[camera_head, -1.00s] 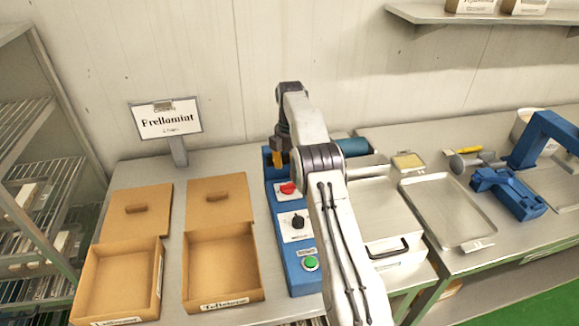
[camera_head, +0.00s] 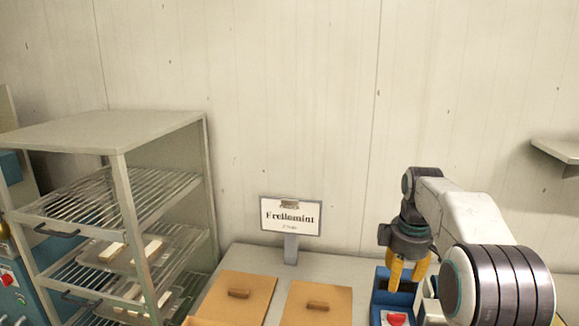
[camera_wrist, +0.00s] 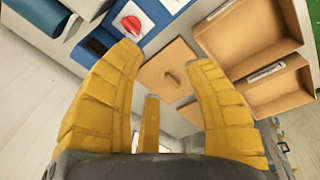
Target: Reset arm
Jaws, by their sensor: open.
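My gripper (camera_head: 407,276) hangs from my bent arm at the right of the head view, fingers pointing down, above the blue control box (camera_head: 381,294). In the wrist view its yellow fingers (camera_wrist: 160,95) are spread apart with nothing between them. The box's red knob (camera_head: 397,319) shows just below the gripper in the head view, and the knob also shows in the wrist view (camera_wrist: 131,24).
Two cardboard lids (camera_head: 238,294) (camera_head: 317,304) lie on the table in front of a "Frellomint" sign (camera_head: 290,216). Open boxes (camera_wrist: 245,30) show in the wrist view. A wire rack (camera_head: 118,190) with trays stands left. A wall shelf (camera_head: 560,152) is at right.

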